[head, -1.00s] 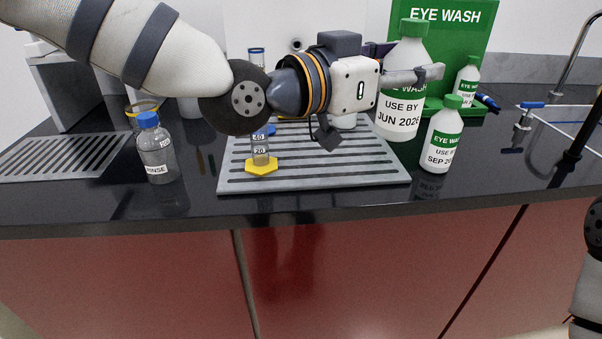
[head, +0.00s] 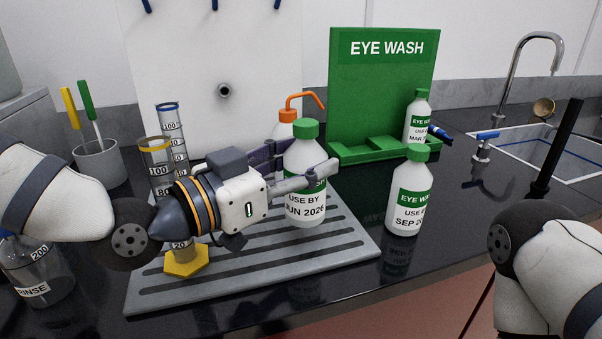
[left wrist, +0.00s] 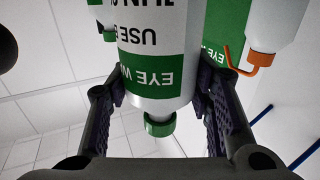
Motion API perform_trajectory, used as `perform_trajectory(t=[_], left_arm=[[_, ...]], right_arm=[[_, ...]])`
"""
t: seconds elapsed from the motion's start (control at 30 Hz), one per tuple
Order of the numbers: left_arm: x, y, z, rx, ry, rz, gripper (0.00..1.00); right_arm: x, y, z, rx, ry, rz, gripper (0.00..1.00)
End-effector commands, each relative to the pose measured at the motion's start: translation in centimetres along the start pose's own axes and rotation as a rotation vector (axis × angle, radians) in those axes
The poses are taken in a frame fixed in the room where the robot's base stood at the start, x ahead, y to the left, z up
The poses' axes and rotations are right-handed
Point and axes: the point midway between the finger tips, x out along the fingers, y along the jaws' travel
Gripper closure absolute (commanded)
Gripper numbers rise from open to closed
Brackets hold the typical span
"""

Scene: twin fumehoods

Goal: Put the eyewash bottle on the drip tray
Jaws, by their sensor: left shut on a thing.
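The eyewash bottle (head: 304,208), white with a green cap and a "USE BY JUN 2026" label, is upright above the right part of the grey slotted drip tray (head: 345,262). I cannot tell whether its base touches the tray. My left gripper (head: 302,176) is shut on the bottle's upper body from the left. The left wrist view shows the bottle (left wrist: 155,40) between both finger pads. My right arm shows at the lower right, but its gripper is out of view.
A yellow-footed graduated cylinder (head: 185,262) stands on the tray's left. A "SEP 2026" eyewash bottle (head: 409,205) stands right of the tray. Behind are the green eyewash stand (head: 380,95) with a smaller bottle (head: 418,118), and an orange-nozzled bottle (head: 285,128). A rinse bottle (head: 40,280) is left.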

Motion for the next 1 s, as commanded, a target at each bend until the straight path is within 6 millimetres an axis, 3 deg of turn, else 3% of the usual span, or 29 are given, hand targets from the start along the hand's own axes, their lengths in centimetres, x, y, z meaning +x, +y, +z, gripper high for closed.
perform_trajectory(t=[0.03, 0.1, 0.13, 0.17, 0.43, 0.47, 0.53, 0.87, 1.0], left_arm=[[0.3, -0.6, 3.4, -0.027, -0.023, 0.001, 0.91], [0.3, -0.7, 4.5, -0.023, -0.02, 0.003, 0.91], [0.3, -0.7, 4.4, -0.02, -0.017, 0.003, 0.91], [0.3, -0.7, 4.2, -0.016, -0.014, 0.004, 0.97], [0.2, -0.6, 3.8, -0.008, -0.01, 0.004, 0.97], [0.2, -0.6, 3.8, -0.008, -0.011, 0.004, 0.47], [0.2, -0.6, 3.7, -0.008, -0.01, 0.004, 0.33], [0.1, -0.6, 3.2, -0.006, -0.007, 0.003, 0.33], [-2.7, -0.6, 3.1, -0.008, -0.005, 0.001, 0.33]], right_arm=[[1.9, 0.1, 1.3, 0.0, -0.059, 0.002, 0.6], [2.8, 0.1, 1.9, 0.0, -0.083, 0.003, 0.6], [2.8, 0.1, 1.9, 0.0, -0.086, 0.003, 0.6], [2.7, 0.1, 1.9, 0.0, -0.084, 0.003, 0.6], [2.4, 0.1, 1.6, 0.0, -0.072, 0.003, 0.6], [2.4, 0.1, 1.6, 0.0, -0.071, 0.003, 0.6], [2.3, 0.1, 1.6, 0.0, -0.071, 0.003, 0.6], [2.2, 0.1, 1.5, 0.0, -0.067, 0.003, 0.6], [1.9, 0.1, 1.3, 0.0, -0.057, 0.002, 0.6]])
